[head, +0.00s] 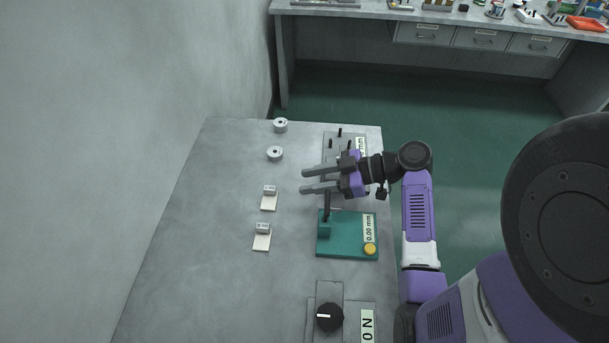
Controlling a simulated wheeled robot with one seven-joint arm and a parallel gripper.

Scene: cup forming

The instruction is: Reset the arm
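My gripper (304,181) is at the end of my purple and black arm, reaching in from the right over the grey table (190,260). Its two long grey fingers point left and stand apart, with nothing between them. It hovers above the table between a grey plate with black pegs (331,144) and a green gauge base (345,247). The gripper and wrist hide part of the plate and part of the green device's black upright.
Two round grey pieces (275,153) (281,126) stand at the back. Two small grey blocks (269,190) (262,227) sit on pale cards left of the gripper. A device with a black knob (329,317) is at the front. The table's left side is clear.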

